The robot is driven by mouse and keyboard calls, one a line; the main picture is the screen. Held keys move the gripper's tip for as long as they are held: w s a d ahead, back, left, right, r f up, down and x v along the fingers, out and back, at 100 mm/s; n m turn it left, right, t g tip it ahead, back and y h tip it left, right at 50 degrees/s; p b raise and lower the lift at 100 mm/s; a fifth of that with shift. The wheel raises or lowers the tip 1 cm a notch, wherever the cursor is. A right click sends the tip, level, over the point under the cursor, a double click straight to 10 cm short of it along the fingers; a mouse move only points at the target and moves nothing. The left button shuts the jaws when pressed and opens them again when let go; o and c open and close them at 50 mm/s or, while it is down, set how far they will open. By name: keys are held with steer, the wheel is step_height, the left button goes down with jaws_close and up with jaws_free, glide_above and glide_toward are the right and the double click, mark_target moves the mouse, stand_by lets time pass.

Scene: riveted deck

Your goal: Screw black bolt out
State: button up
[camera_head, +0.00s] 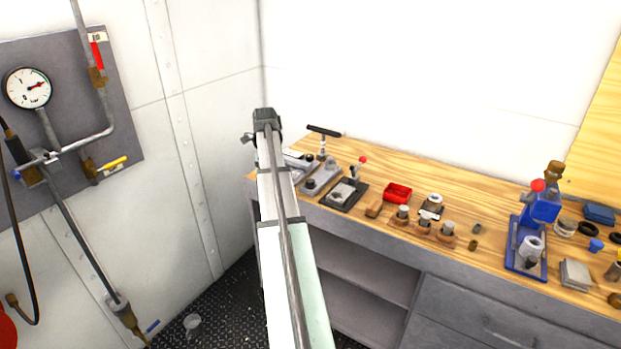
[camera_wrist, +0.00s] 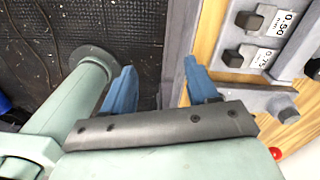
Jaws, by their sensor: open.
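My gripper (camera_wrist: 160,66) shows in the wrist view with its two blue fingers spread apart and nothing between them. It hangs over the bench's front edge, with dark floor below on the left. To the right, on a grey fixture on the bench, are a dark square-headed bolt (camera_wrist: 248,20) by a "0.50" label and another dark square-headed bolt (camera_wrist: 231,58) by a "0.75" label. Both stand apart from the fingers. I cannot tell which is the black bolt. In the head view my arm hides the gripper and part of the fixtures.
The wooden bench (camera_head: 392,163) carries a black T-handled tool (camera_head: 323,131), a toggle clamp (camera_head: 347,190), a red tray (camera_head: 397,193), several small fittings and a blue press (camera_head: 533,222). A gauge panel (camera_head: 65,110) is on the left wall. Dark floor lies before the bench.

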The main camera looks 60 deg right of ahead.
mark_target(311, 181)
steer(key=s+d+r+m, duration=0.7)
steer(key=s+d+r, duration=0.2)
steer(key=d+r, duration=0.15)
steer(key=shift+m, duration=0.3)
steer(key=f, duration=1.4)
steer(key=shift+d+f, duration=0.1)
steer(key=shift+d, duration=0.25)
steer(key=c, duration=1)
